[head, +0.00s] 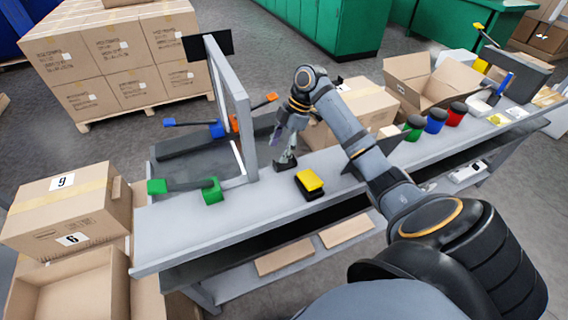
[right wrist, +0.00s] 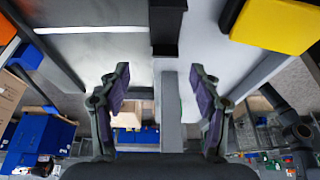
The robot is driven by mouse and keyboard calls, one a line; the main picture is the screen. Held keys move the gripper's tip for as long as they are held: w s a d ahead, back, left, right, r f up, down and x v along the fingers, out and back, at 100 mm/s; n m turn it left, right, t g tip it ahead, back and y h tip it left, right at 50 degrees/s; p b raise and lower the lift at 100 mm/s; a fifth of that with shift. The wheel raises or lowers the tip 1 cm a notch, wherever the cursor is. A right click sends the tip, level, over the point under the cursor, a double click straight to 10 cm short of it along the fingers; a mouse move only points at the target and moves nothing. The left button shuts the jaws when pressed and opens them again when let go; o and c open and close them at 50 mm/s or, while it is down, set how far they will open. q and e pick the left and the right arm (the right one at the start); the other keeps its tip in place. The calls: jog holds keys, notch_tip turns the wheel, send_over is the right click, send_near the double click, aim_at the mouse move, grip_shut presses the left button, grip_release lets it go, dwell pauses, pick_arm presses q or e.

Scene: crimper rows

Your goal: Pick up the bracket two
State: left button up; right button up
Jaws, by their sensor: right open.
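A small dark bracket (head: 286,163) stands on the grey workbench, left of a yellow and black block (head: 310,183). I take it for bracket two, but no label on it can be read. My right gripper (head: 284,143) is just above and behind it, pointing down. In the right wrist view my gripper (right wrist: 160,92) is open, with its two fingers wide apart and nothing held. A dark upright piece (right wrist: 167,25), apparently the bracket, lies ahead between the fingers, and the yellow block (right wrist: 275,22) is at upper right. My left gripper is not in view.
A grey upright frame (head: 245,120) stands left of the gripper.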

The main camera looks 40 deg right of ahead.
aim_at(275, 163)
jog(key=shift+s+a+f, duration=0.1)
jog(key=shift+f, duration=0.25)
jog(key=x, duration=0.4)
jog(key=shift+s+f, duration=0.1)
jog(key=shift+s, duration=0.05)
jog(key=shift+f, duration=0.15)
jog(key=shift+c, duration=0.3)
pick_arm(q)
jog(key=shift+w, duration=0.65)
pick_arm(e)
jog(key=c, duration=1.2)
